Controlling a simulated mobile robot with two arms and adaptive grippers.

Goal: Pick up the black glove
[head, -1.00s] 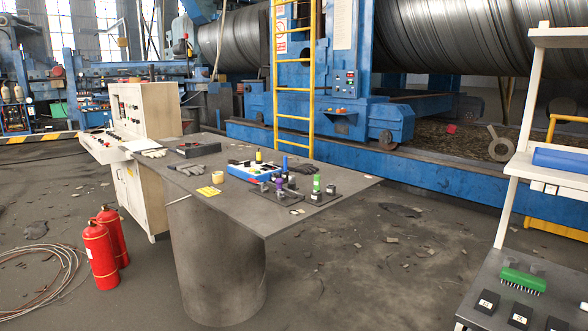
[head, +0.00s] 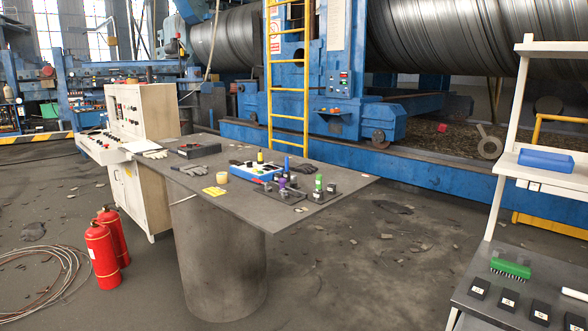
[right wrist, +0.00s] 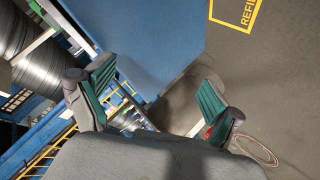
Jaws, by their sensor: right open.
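A black glove (head: 190,170) lies on the grey table (head: 225,210) in the head view, left of the table's middle and behind a yellow card. A second dark shape (head: 305,168) lies at the table's far right side; it is too small to tell if it is also a glove. My right gripper (right wrist: 157,102) shows in the right wrist view with its green-padded fingers wide apart and nothing between them. It is not in the head view, and no glove is seen near it. My left gripper is in neither view.
A light glove (head: 155,154), a black tray (head: 198,149) and a blue box (head: 257,172) also lie on the table. A control cabinet (head: 147,125) stands at left, red extinguishers (head: 101,256) in front. A shelf bench (head: 520,285) stands at right. Floor between is mostly clear.

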